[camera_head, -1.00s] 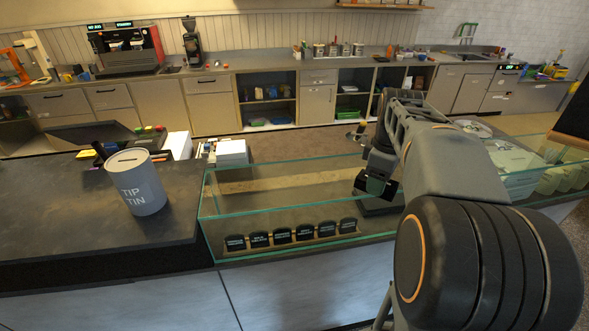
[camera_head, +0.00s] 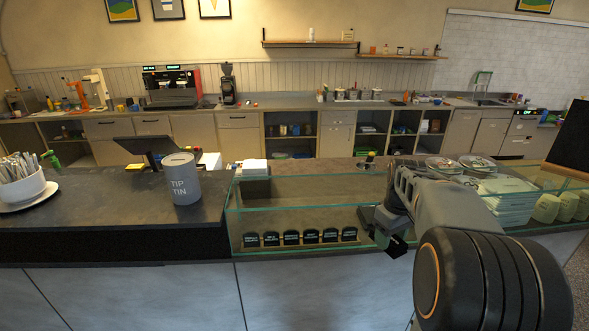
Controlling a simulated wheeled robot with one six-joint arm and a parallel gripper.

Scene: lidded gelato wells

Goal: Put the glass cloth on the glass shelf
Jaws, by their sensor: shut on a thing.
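My gripper (camera_head: 393,243) is at the right part of the glass case on the counter, low by its front pane and partly hidden by my own arm. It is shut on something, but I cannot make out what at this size. No cloth can be told apart in the view. The glass case (camera_head: 290,205) has clear panes with greenish edges. I cannot tell whether its glass top (camera_head: 310,178) is the glass shelf.
A row of black labels (camera_head: 291,238) stands inside the case. A tip tin (camera_head: 182,180) and a white cup of spoons (camera_head: 22,187) stand at left. Wooden wall shelves (camera_head: 309,45) hang behind.

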